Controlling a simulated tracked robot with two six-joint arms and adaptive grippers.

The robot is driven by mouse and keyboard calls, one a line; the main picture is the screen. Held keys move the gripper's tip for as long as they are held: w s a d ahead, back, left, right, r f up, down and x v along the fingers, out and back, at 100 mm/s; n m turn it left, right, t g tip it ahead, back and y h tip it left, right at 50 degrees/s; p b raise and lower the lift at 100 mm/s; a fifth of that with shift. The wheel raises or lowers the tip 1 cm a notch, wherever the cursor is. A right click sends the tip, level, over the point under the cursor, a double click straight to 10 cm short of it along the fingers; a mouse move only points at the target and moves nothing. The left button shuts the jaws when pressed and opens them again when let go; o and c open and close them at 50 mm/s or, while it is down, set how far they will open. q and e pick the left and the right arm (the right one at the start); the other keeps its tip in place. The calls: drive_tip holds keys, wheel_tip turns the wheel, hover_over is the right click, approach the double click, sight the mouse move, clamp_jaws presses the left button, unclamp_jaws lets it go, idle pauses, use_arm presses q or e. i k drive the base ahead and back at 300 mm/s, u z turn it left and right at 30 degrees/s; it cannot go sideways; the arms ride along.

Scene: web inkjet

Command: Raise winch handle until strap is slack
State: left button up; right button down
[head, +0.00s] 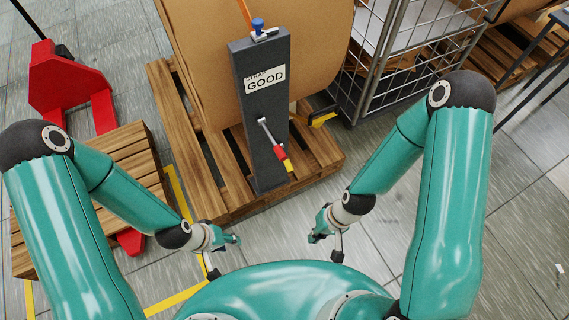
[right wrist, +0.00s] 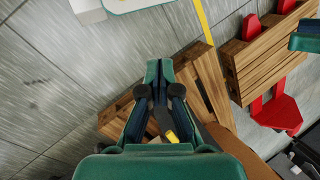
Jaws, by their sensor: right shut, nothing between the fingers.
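The winch handle (head: 273,145) is a silver lever with a red grip and a yellow end, on the front of a dark grey post (head: 263,120). It slants down to the right. An orange strap (head: 244,12) runs up from the post's top, beside a blue knob (head: 258,24). A white label on the post reads "STRAP GOOD". My left gripper (head: 231,239) is below and left of the handle, apart from it; its finger opening is too small to judge. My right gripper (head: 318,234) is shut and empty, below and right of the handle; its dark fingers show in the right wrist view (right wrist: 158,108).
A big brown roll (head: 205,55) stands behind the post on a wooden pallet (head: 205,190). A wire cage cart (head: 375,75) is at the back right. A red pallet jack (head: 62,80) and another pallet (head: 125,150) are at the left.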

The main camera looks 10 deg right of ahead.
sight(280, 152)
drive_tip(key=z, duration=0.3)
drive_tip(key=k, duration=1.5)
drive_tip(key=u, duration=0.75)
drive_tip(key=i, duration=1)
drive_tip(key=u, duration=0.05)
